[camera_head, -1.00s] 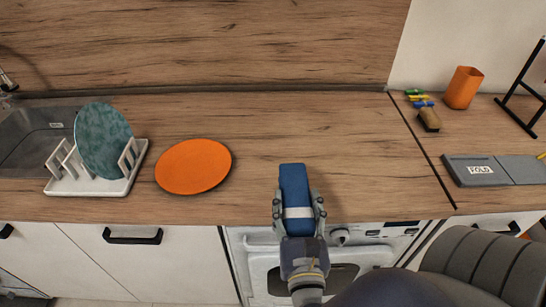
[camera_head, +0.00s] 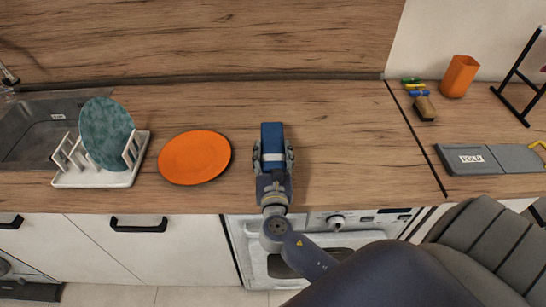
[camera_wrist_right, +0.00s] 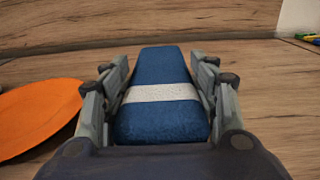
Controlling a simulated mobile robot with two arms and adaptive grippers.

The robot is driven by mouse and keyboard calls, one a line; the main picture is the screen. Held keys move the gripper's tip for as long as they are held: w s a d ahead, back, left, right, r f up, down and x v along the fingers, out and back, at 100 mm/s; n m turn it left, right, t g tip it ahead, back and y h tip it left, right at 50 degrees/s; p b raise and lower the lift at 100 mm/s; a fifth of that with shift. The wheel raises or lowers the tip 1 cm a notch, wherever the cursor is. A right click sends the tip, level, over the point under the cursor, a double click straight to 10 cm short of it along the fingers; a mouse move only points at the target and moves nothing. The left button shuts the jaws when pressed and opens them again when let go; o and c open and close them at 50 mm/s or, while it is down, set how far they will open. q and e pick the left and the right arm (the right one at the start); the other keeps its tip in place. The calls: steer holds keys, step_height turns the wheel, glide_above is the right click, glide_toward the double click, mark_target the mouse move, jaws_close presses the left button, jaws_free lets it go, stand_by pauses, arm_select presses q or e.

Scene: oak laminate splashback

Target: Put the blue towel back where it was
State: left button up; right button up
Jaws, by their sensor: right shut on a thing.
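The blue towel (camera_head: 272,137) is a folded bundle with a pale band around its middle. My right gripper (camera_head: 273,157) is shut on it, one finger on each side, over the wooden counter to the right of the orange plate. In the right wrist view the towel (camera_wrist_right: 160,75) lies lengthwise between the fingers of my right gripper (camera_wrist_right: 160,95). I cannot tell whether the towel touches the counter. My left gripper is not in view.
The orange plate (camera_head: 194,157) lies close left of the towel. A white rack (camera_head: 98,178) with a teal plate (camera_head: 106,133) stands beside the sink (camera_head: 40,130). At right are a grey board marked "FOLD" (camera_head: 510,157), a brush (camera_head: 425,108) and an orange cup (camera_head: 459,76). The middle counter is clear.

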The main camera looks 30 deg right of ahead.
step_height(320, 180, down, 2)
steer(key=shift+f, duration=0.1)
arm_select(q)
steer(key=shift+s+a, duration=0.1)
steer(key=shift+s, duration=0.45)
arm_select(e)
steer(key=shift+f, duration=0.1)
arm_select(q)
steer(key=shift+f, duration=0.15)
arm_select(e)
steer(key=shift+f, duration=0.1)
steer(key=o, duration=1.2)
steer(key=shift+r, duration=0.25)
arm_select(q)
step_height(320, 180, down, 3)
steer(key=b, duration=0.2)
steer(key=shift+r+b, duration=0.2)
steer(key=shift+b, duration=0.15)
arm_select(e)
steer(key=v, duration=1.2)
steer(key=shift+s+f, duration=0.15)
steer(key=shift+s, duration=0.05)
